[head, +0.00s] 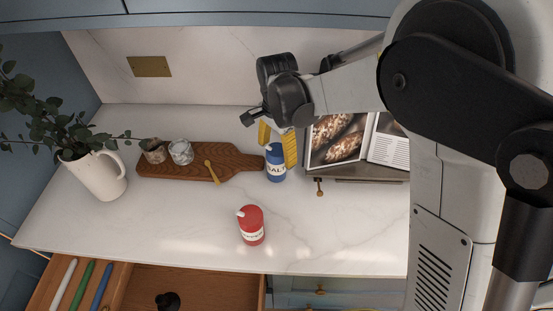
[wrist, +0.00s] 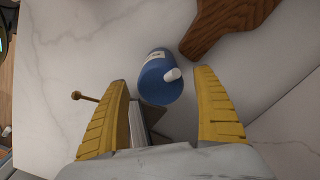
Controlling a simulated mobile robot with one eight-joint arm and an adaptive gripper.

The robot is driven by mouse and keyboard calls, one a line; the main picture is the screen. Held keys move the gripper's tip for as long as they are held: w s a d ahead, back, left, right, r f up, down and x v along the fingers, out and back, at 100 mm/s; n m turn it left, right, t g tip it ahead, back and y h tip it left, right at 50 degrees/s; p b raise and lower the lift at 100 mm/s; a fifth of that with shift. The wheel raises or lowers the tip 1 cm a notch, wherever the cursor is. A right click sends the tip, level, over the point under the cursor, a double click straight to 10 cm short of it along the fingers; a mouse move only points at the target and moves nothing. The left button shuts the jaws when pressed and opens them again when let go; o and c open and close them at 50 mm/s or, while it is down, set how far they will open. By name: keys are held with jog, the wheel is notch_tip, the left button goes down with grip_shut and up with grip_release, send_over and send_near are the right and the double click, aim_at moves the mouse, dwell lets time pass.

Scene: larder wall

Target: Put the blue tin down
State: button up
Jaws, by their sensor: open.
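The blue tin (head: 276,166), with a white label, stands upright on the white marble counter (head: 180,228), close to the handle end of the wooden board. In the wrist view the blue tin (wrist: 158,78) shows its white spout, just beyond and between the yellow fingertips. My gripper (head: 278,146) is above and behind the tin in the head view; its fingers hide part of the tin's top there. In the wrist view my gripper (wrist: 166,80) is open, with gaps between both fingers and the tin.
A red tin (head: 251,226) stands at the counter front. A wooden board (head: 230,160) holds two small jars and a yellow spoon. An open cookbook (head: 340,138) on a stand is right of the tin. A white plant jug (head: 97,175) is left. An open drawer (head: 200,285) lies below.

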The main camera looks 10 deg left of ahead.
aim_at(276, 171)
notch_tip(276, 171, down, 5)
jog(key=shift+r+b, duration=0.1)
jog(key=shift+b, duration=0.65)
jog(key=c, duration=1.5)
jog(key=shift+c, duration=0.2)
jog(key=shift+r, duration=0.2)
